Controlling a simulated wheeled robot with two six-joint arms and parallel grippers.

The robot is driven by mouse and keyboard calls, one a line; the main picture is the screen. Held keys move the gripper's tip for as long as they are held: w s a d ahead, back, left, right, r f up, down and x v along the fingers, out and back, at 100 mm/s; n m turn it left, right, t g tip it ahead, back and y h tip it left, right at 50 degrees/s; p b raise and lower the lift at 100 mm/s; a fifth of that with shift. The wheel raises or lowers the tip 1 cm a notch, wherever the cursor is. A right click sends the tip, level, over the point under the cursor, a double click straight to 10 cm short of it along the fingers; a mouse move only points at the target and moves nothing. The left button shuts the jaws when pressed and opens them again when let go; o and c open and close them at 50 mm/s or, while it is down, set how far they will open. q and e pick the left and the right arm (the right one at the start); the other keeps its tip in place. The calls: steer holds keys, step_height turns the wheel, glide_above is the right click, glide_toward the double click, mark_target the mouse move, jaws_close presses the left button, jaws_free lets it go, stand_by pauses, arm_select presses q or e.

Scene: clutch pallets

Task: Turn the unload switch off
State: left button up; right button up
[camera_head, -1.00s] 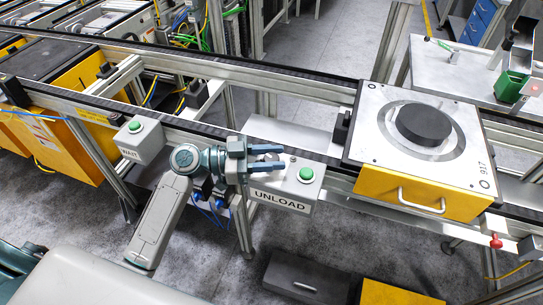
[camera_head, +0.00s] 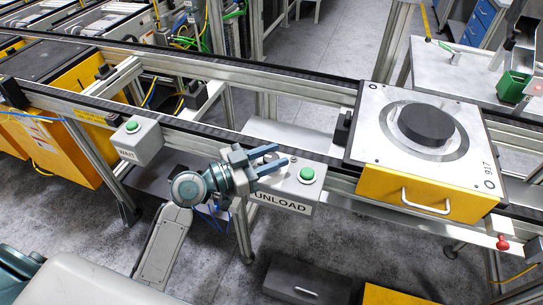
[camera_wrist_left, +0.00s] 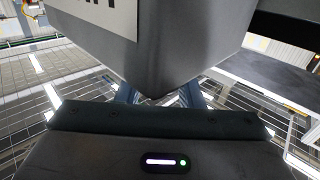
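The unload switch box (camera_head: 290,193) is a grey box with an UNLOAD label on its front, fixed to the near side of the conveyor. A green button (camera_head: 306,174) is on its top right. The switch area on its top left is partly hidden by my left gripper (camera_head: 282,155). That gripper's two fingers are apart, pointing right over the left part of the box top, with nothing clearly held. Contact with the switch cannot be told. The left wrist view shows the grey box (camera_wrist_left: 165,45) close above the gripper fingers (camera_wrist_left: 158,95). My right gripper is not in view.
A WAIT box (camera_head: 138,140) with a green button stands to the left. A yellow pallet (camera_head: 415,195) with a black disc is on the conveyor at right. The conveyor rail (camera_head: 215,133) runs behind the boxes.

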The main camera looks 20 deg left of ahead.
arm_select(q)
steer(key=o, duration=0.4)
steer(key=shift+s+a+f, duration=0.15)
steer(key=shift+s+a, duration=0.2)
steer(key=shift+a, duration=0.05)
steer(key=shift+b+v, duration=2.2)
steer(key=shift+v, duration=2.7)
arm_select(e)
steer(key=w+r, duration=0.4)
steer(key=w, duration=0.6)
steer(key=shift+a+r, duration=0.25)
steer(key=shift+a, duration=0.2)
